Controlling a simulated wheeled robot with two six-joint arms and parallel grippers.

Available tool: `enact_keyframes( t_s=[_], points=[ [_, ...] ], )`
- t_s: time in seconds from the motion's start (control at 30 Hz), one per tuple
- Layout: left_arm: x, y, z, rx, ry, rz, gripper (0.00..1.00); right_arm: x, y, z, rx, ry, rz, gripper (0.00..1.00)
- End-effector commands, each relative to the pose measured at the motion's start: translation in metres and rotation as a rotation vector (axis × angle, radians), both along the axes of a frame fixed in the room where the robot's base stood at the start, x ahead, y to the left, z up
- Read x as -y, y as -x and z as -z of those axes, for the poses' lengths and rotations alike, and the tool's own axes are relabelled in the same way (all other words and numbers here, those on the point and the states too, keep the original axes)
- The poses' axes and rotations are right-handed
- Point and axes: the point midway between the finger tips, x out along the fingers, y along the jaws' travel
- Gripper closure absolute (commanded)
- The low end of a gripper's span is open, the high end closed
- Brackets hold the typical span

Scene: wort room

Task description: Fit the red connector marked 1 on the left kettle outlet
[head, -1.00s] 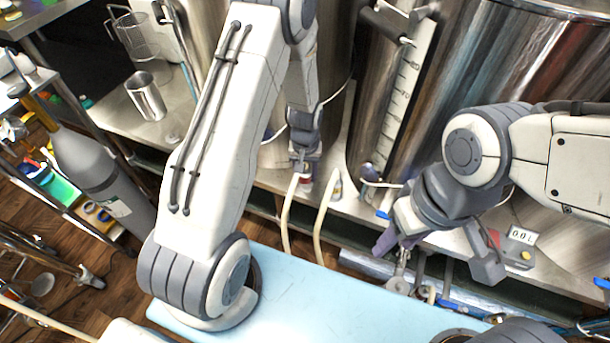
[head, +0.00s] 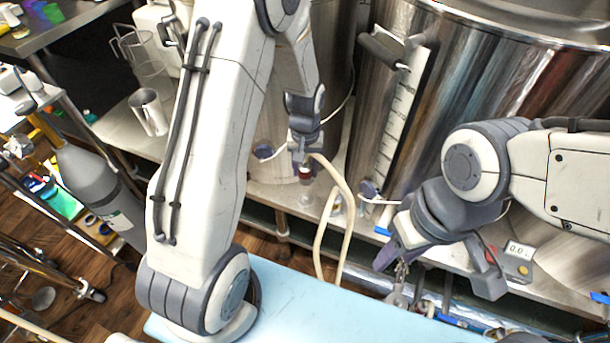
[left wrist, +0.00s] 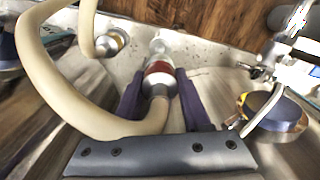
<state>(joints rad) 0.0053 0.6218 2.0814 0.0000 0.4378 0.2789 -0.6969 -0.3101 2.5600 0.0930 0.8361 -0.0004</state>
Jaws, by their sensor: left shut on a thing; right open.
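The red-banded connector (head: 305,172) is between the fingers of my left gripper (head: 303,164), above the steel bench in front of the left kettle. In the left wrist view, the purple fingers flank its red band (left wrist: 158,68). Its pale hose (left wrist: 100,122) bends away from the near end, and its metal end points away from the wrist. No number is readable. The left kettle (head: 270,125) is partly hidden by my arm. A dark blue disc (head: 264,151), seemingly its outlet valve, is left of the connector, apart from it. My right gripper (head: 396,264) is open at the bench edge.
A second hosed connector (head: 335,205) stands on the bench to the right. The right kettle (head: 465,80) has its own dark blue disc (head: 370,189). A meter (head: 516,260) lies at right. A pale blue surface (head: 310,310) is clear in front.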

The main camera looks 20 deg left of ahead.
Motion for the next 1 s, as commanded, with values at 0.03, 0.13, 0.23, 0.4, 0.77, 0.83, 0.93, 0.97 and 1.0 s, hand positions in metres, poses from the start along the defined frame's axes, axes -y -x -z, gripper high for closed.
enact_keyframes(
  t_s=[0.03,0.13,0.23,0.4,0.77,0.83,0.93,0.97,1.0],
  points=[
    [0.0,0.0,-0.003,0.001,0.0,0.0,1.0,0.0,0.0,-0.001,0.0,0.0,0.0,0.5],
    [0.0,0.0,-0.004,0.0,0.0,0.0,1.0,0.0,0.0,0.0,0.0,0.0,0.0,0.5],
    [0.0,0.0,-0.003,0.0,0.0,0.0,1.0,0.0,0.0,0.0,0.0,0.0,0.0,0.5],
    [0.0,0.0,-0.005,0.0,0.0,0.0,1.0,0.0,0.0,-0.002,0.0,0.0,0.0,0.5],
    [0.0,0.0,-0.025,0.0,0.0,0.0,1.0,0.0,0.0,-0.022,0.0,0.0,0.0,0.5],
    [0.0,0.0,-0.029,0.0,0.0,0.0,1.0,0.0,0.0,-0.026,0.0,0.0,0.0,0.5],
    [0.0,0.0,-0.035,0.0,0.0,0.0,1.0,0.0,0.0,-0.032,0.0,0.0,0.0,0.5],
    [0.0,0.0,-0.037,0.0,0.0,0.0,1.0,0.0,0.0,-0.033,0.0,0.0,0.0,0.5],
    [0.0,0.0,-0.04,0.0,0.0,0.0,1.0,0.0,0.0,-0.036,0.0,0.0,0.0,0.5]
  ],
)
